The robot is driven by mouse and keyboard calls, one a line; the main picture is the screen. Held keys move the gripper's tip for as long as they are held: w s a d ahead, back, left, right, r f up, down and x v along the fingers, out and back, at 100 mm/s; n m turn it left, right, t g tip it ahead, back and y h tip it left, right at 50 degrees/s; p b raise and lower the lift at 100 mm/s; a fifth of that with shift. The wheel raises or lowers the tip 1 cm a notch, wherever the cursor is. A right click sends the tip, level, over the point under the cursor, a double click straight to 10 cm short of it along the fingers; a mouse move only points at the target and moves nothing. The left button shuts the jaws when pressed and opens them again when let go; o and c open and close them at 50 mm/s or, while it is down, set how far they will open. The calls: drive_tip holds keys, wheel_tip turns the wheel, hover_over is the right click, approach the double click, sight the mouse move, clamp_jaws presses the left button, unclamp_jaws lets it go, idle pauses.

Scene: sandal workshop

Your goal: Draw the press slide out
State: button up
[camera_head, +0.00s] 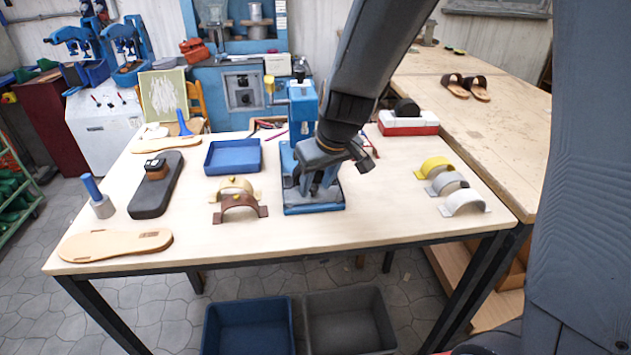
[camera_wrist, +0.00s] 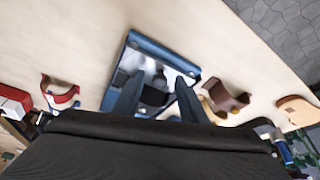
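The blue press (camera_head: 303,100) stands in the middle of the work table, its blue base reaching toward the front edge. My gripper (camera_head: 318,188) is low over the front of that base and hides much of it. In the wrist view the press base (camera_wrist: 165,46) has a blue frame around a shiny metal plate, with a dark part (camera_wrist: 156,93) on it that may belong to the slide. My gripper's two fingers (camera_wrist: 157,98) are spread, one on each side of this dark part. I cannot tell whether they touch it.
A blue tray (camera_head: 233,170) and tan and brown straps (camera_head: 240,201) are left of the press. Yellow, grey and white arched pieces (camera_head: 463,203) are at the right. A dark block (camera_head: 156,198) and a sole (camera_head: 115,245) lie left. The table front is clear.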

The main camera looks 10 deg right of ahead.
drive_tip(key=shift+s+r, duration=0.1)
drive_tip(key=shift+r, duration=0.5)
drive_tip(key=v, duration=0.6)
drive_tip(key=shift+s+r+b, duration=0.2)
drive_tip(key=shift+s+b, duration=0.05)
drive_tip(key=shift+b, duration=0.05)
drive_tip(key=s+d+f+m+g+h, duration=0.1)
drive_tip(key=s+d+f+m, duration=0.3)
drive_tip(key=s+d+f, duration=0.4)
drive_tip(key=s+d+g, duration=0.1)
drive_tip(key=s+d, duration=0.1)
drive_tip(key=s, duration=0.2)
drive_tip(key=shift+d+f+m+g+h, duration=0.2)
drive_tip(key=shift+f+m+g+h, duration=0.1)
drive_tip(key=shift+f+h, duration=0.1)
